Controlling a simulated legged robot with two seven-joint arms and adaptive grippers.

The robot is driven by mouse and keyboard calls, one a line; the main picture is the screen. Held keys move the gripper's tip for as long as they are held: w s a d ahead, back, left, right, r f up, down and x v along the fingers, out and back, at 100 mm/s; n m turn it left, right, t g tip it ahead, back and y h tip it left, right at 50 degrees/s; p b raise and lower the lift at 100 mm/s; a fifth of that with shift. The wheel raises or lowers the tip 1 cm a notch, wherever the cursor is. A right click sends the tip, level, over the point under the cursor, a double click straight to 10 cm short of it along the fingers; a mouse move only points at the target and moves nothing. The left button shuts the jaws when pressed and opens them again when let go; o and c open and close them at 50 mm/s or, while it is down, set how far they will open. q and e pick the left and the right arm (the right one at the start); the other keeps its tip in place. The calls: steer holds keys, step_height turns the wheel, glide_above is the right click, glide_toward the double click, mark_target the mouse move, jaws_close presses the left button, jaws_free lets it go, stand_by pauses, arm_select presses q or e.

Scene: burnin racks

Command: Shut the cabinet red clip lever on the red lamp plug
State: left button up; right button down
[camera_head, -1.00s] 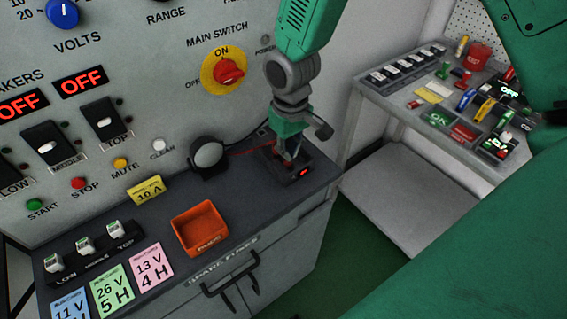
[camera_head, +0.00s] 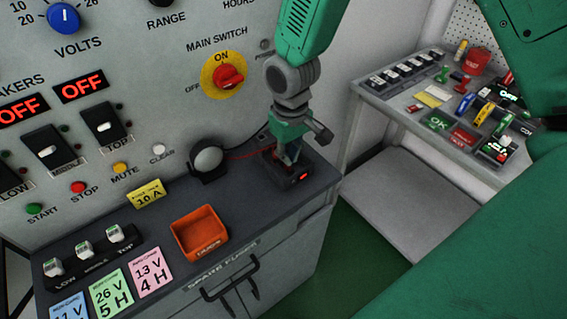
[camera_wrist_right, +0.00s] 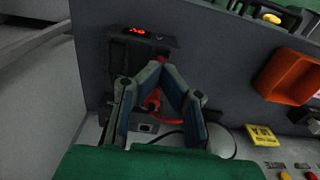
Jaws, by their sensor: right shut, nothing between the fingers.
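A dark clip box with a red lit display (camera_head: 304,176) sits at the right end of the cabinet top; the display also shows in the wrist view (camera_wrist_right: 137,31). My right gripper (camera_head: 288,163) points down over this box and hides most of it. In the wrist view the right fingers (camera_wrist_right: 162,61) meet at the tips, with nothing between them. I cannot tell lever from plug, nor whether the lever is shut. My left gripper is out of view.
An orange tray (camera_head: 200,234) and a yellow 10 A card (camera_head: 147,194) lie left of the box. A round black lamp (camera_head: 207,158) stands close behind, with a red wire running toward the box. The upright panel (camera_head: 180,90) rises behind. A side table (camera_head: 400,100) stands right.

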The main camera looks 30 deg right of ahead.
steer(key=shift+f+b, duration=0.75)
steer(key=shift+f, duration=0.75)
stand_by(0.8)
step_height(320, 180, up, 5)
steer(key=p, duration=0.5)
steer(key=shift+r, duration=0.1)
stand_by(0.5)
steer(key=s+d+f, duration=0.1)
steer(key=s+f, duration=0.4)
steer(key=s, duration=0.3)
steer(key=s+d+f+m+b, duration=0.1)
steer(key=s+f, duration=0.4)
steer(key=s, duration=0.4)
steer(key=s+f, duration=0.6)
steer(key=s, duration=0.2)
step_height(320, 180, down, 12)
steer(key=w+b, duration=0.2)
steer(key=b, duration=1.1)
steer(key=shift+w+a+n+t, duration=0.2)
steer(key=shift+a+n+t, duration=0.1)
steer(key=shift+a, duration=0.15)
